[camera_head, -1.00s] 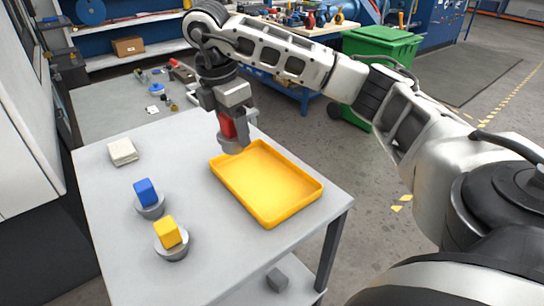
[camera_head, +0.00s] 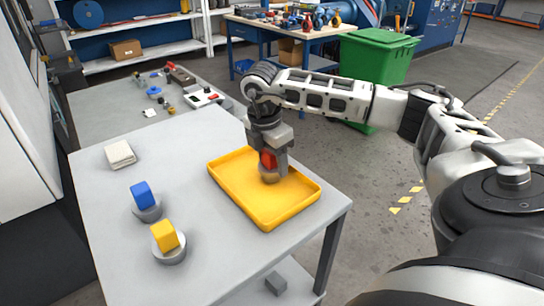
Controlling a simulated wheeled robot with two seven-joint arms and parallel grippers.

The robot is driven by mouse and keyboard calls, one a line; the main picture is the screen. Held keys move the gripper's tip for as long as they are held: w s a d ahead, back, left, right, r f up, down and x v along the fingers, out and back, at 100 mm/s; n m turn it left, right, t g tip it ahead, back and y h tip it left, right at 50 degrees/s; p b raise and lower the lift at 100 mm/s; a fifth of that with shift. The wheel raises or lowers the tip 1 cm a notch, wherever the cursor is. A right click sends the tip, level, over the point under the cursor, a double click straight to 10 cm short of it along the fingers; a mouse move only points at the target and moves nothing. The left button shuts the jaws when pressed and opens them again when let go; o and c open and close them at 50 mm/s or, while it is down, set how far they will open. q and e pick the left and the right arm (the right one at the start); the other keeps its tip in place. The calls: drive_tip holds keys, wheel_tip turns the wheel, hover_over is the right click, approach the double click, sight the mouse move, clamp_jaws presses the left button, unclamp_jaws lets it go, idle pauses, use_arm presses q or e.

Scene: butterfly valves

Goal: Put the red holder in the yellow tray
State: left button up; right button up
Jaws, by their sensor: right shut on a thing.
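The yellow tray (camera_head: 244,200) lies on the grey table. My right gripper (camera_head: 270,163) points down over the far right part of the tray, shut on the red holder (camera_head: 268,160). The red block part shows between the fingers, and its round base (camera_head: 270,176) shows below them, inside the tray's outline. I cannot tell whether the base touches the tray floor. My left gripper is not in view.
A blue holder (camera_head: 141,194) and a yellow holder (camera_head: 165,236) stand on the grey table (camera_head: 210,265), left of the tray. A white folded cloth or pad (camera_head: 120,154) lies at the far left. A green bin (camera_head: 378,62) stands beyond the table.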

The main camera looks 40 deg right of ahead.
drive_tip(key=shift+f, duration=0.1)
drive_tip(key=shift+f, duration=0.15)
drive_tip(key=o, duration=1.7)
